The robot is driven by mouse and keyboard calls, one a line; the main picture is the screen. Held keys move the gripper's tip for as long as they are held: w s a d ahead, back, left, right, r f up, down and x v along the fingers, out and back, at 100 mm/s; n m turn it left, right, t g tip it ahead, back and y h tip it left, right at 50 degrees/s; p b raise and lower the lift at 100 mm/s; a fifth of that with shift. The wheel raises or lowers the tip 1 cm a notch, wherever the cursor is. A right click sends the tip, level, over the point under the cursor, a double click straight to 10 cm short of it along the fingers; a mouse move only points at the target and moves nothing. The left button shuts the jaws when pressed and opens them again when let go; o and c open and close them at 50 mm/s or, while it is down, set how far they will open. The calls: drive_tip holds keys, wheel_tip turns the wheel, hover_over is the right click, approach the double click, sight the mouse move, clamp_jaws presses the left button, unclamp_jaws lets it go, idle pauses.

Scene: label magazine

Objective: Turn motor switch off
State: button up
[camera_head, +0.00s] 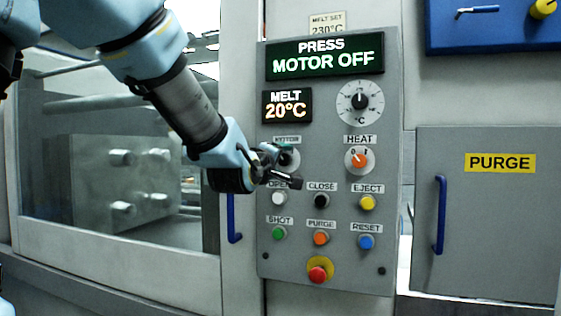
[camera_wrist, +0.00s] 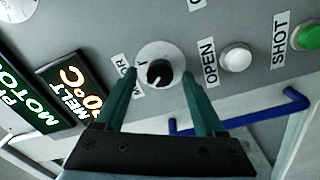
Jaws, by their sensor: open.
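The motor switch is a black knob on a round white dial under the MOTOR label. It shows in the wrist view (camera_wrist: 159,73), between and just beyond my fingertips, with a pale pointer mark on it. In the head view my gripper (camera_head: 288,166) is at the panel and covers part of the switch (camera_head: 287,155). My gripper is open; its two green fingers (camera_wrist: 160,80) stand on either side of the dial in the wrist view. I cannot tell whether they touch the panel. The display (camera_head: 325,56) reads "PRESS MOTOR OFF".
The orange HEAT knob (camera_head: 358,160) is to the right of the switch. The OPEN button (camera_head: 278,198) and other coloured buttons are below, with the red emergency button (camera_head: 318,272) at the bottom. A blue door handle (camera_head: 234,218) is left of the panel.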

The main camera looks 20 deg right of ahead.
drive_tip(key=b+v, duration=0.1)
drive_tip(key=v, duration=0.9)
drive_tip(key=shift+s+a, duration=0.2)
drive_tip(key=shift+s, duration=0.15)
drive_tip(key=shift+f, duration=0.15)
